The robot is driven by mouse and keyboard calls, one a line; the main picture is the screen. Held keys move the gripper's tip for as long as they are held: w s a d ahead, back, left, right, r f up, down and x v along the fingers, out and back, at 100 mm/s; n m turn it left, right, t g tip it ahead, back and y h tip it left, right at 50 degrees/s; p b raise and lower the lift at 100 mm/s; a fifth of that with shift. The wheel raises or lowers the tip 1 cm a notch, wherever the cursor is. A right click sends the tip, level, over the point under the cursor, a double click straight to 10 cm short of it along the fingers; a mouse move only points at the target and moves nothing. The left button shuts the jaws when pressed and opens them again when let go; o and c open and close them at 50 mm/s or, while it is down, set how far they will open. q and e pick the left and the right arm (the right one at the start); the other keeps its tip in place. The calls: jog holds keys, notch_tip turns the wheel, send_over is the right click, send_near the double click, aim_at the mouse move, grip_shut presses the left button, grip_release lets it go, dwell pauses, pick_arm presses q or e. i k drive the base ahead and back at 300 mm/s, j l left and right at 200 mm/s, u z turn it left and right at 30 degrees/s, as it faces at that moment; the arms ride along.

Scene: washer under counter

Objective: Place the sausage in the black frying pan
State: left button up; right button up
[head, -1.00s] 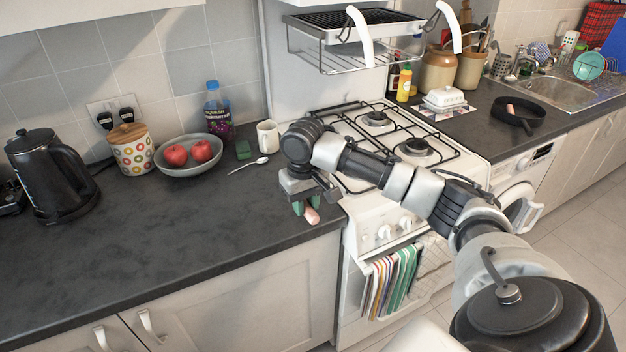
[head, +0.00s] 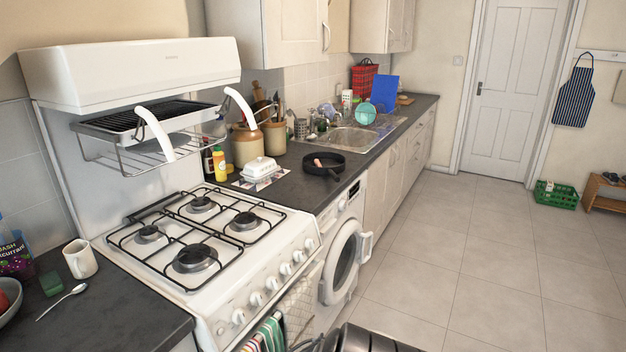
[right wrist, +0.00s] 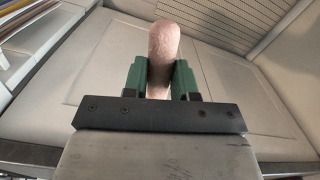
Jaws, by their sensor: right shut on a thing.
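The sausage (right wrist: 164,42) is pinkish brown and sits upright in the right wrist view, between the green pads of my right gripper (right wrist: 160,72), which is shut on it. Its lower end is hidden behind the gripper body. The black frying pan (head: 338,171) stands on the dark counter beyond the stove in the head view. A small pinkish-tan piece shows at the pan's left side; I cannot tell whether it is food or part of the handle. Neither gripper shows in the head view. My left gripper is in neither current view.
The white gas stove (head: 270,262) with black grates lies nearer than the pan. A white butter dish (head: 262,170) and a yellow bottle (head: 219,165) stand left of the pan. The washer (head: 343,262) below has a protruding door.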

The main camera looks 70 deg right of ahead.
aim_at(330, 166)
jog(key=k+l, duration=0.1)
jog(key=l, duration=0.45)
jog(key=k+l+u, duration=0.1)
jog(key=l, duration=0.45)
jog(key=k+l, duration=0.15)
jog(key=l, duration=0.4)
jog(key=k+l+u, duration=0.1)
jog(key=l, duration=0.5)
jog(key=k+l, duration=0.15)
jog(key=l, duration=0.35)
jog(key=k+l+u, duration=0.1)
jog(key=l, duration=0.45)
jog(key=k+l, duration=0.2)
jog(key=l, duration=0.35)
jog(key=k+l+u, duration=0.1)
jog(key=l, duration=0.4)
jog(key=k+l, duration=0.05)
